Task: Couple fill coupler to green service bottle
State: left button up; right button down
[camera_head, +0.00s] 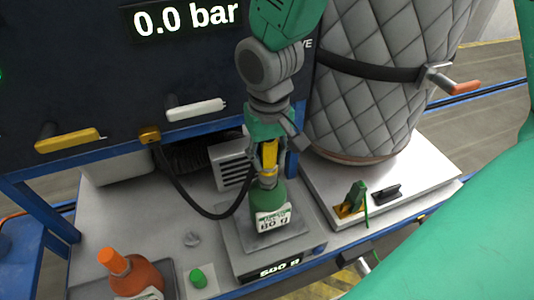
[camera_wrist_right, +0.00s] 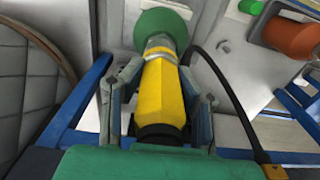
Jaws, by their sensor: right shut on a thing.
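The green service bottle (camera_head: 270,207) stands upright on a scale (camera_head: 262,240), with a white label facing me. The yellow fill coupler (camera_head: 269,157) is upright directly above it, its lower end meeting the bottle's neck. My right gripper (camera_head: 267,146) is shut on the coupler from above. In the right wrist view the coupler (camera_wrist_right: 162,92) lies between the gripper's fingers (camera_wrist_right: 160,88), and a silvery collar shows where it meets the rounded green bottle (camera_wrist_right: 163,24). I cannot tell whether the joint is locked. My left gripper is not in view.
A black hose (camera_head: 185,192) curves from the panel toward the bottle. An orange-capped brown bottle (camera_head: 138,275) and a green cap (camera_head: 198,278) are at front left. A quilted tank (camera_head: 380,90) stands at right. The panel display (camera_head: 186,17) reads 0.0 bar.

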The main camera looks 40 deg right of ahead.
jog(key=shift+f, duration=0.25)
jog(key=c, duration=1.1)
grip_release()
jog(key=shift+r, duration=0.3)
notch_tip(320, 180, up, 10)
jog(key=shift+r, duration=0.7)
jog(key=shift+f, duration=0.1)
